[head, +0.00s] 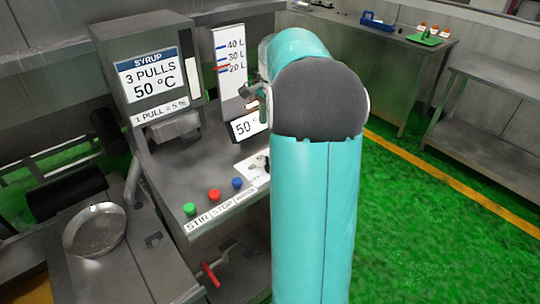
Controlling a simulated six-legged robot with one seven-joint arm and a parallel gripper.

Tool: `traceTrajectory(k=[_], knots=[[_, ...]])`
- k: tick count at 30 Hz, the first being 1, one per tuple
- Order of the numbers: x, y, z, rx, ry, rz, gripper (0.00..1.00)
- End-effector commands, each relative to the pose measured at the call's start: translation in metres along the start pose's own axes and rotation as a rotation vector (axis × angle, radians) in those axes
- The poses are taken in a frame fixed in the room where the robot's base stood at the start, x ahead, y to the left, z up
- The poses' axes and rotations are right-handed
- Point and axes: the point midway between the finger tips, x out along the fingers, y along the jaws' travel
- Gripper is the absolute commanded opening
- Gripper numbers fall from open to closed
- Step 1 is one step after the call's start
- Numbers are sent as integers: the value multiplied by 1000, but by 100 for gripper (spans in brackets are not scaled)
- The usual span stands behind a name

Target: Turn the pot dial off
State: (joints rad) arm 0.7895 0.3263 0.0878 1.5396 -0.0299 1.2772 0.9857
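A white plate (247,168) with small dark marks lies on the grey console, below a small "50 °" display (246,125). It may carry the pot dial, but my teal arm covers its right side, so the dial and its setting cannot be made out. A small part of what looks like my gripper (252,96) shows left of the arm, above the display and in front of the level gauge. The fingers are mostly hidden, and I cannot tell whether they are open. I see no contact with the plate.
Green, red and blue buttons (214,195) line the console's front edge, above STIR and STOP labels. A syrup box (150,80) stands at the back left, beside a white level gauge (230,60). A metal pan (94,230) sits lower left. Green floor (420,230) is clear at right.

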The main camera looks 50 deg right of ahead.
Motion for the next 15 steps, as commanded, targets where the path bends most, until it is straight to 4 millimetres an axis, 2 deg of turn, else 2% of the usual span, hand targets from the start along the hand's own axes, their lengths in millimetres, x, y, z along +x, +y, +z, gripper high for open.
traceTrajectory(k=[5,15], knots=[[17,-1,-1,3,-2,3,78],[82,-2,-2,0,-3,3,78]])
